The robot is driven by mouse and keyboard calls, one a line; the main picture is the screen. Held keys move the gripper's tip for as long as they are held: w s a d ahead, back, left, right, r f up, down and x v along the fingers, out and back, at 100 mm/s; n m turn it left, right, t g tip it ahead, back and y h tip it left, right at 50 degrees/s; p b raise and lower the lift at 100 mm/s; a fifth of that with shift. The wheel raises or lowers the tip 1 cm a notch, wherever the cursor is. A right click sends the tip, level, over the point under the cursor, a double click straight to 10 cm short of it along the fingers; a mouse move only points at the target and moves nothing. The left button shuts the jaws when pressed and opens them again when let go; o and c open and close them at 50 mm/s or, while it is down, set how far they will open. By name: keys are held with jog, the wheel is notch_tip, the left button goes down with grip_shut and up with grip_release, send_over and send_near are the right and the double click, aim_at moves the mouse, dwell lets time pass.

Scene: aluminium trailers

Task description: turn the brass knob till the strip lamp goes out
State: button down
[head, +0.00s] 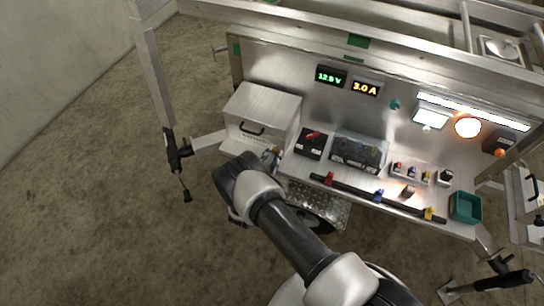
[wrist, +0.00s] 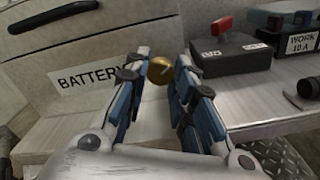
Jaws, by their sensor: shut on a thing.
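The brass knob (wrist: 160,70) shows in the wrist view beside the BATTERY label, with a pale mark on its face. My gripper (wrist: 162,72) is shut on it, one blue-and-grey finger on each side. In the head view my gripper (head: 269,157) is low by the metal battery box (head: 262,112), partly hidden by my arm, and I cannot make out the knob there. The strip lamp (head: 473,111) is a long white bar at the upper right of the panel, and it is lit.
A black box with a red switch (wrist: 224,45) stands right of the knob, near my fingers. Displays read about 12.9 V (head: 331,76) and 3.0 A (head: 366,88). A square lamp (head: 430,117) and a round warm lamp (head: 467,127) glow. A green bin (head: 465,208) sits at the shelf's right.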

jog(key=c, duration=1.3)
grip_release()
jog(key=shift+c, duration=0.2)
jog(key=v, duration=1.2)
jog(key=shift+r, duration=0.1)
